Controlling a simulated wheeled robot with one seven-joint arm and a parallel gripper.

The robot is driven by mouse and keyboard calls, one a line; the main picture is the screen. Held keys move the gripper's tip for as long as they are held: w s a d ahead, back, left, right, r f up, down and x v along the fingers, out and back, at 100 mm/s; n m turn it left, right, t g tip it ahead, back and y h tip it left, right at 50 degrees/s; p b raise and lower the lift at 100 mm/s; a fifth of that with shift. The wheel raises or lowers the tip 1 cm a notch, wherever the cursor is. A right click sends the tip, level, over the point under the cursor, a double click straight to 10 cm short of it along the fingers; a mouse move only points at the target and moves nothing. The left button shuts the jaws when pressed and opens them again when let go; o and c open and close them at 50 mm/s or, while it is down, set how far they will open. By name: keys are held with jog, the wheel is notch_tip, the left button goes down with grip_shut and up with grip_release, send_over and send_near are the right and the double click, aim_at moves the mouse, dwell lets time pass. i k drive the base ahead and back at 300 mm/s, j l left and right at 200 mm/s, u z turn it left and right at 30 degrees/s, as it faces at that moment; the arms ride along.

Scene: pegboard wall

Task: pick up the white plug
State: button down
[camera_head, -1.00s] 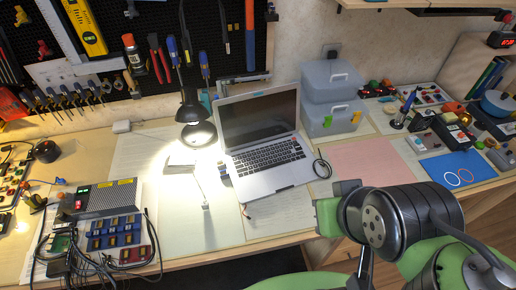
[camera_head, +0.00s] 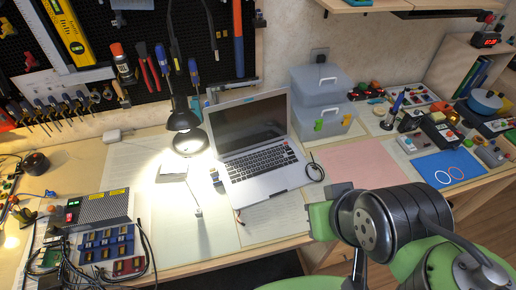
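A small white block (camera_head: 112,135), which may be the white plug, lies at the back left of the desk near the wall, with a thin pale cord beside it. A smaller pale piece (camera_head: 198,212) on a thin cord lies on the lit paper in front of the lamp; I cannot tell whether it is a plug. My arm, grey and green, reaches in from the lower right, far from both pieces. My gripper's fingers are not visible.
A lit desk lamp (camera_head: 184,122) and an open laptop (camera_head: 250,140) stand mid-desk. A grey power box (camera_head: 100,206) with cables is at the front left. Plastic boxes (camera_head: 322,100) stand behind the bare pink mat (camera_head: 350,163). Tools hang on the pegboard (camera_head: 215,30).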

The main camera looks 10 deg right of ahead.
aim_at(199, 214)
jog(key=j+u, duration=0.45)
jog(key=i+j+u, duration=0.2)
jog(key=u, duration=0.25)
jog(key=i+j+u, duration=0.2)
jog(key=j+u, duration=0.25)
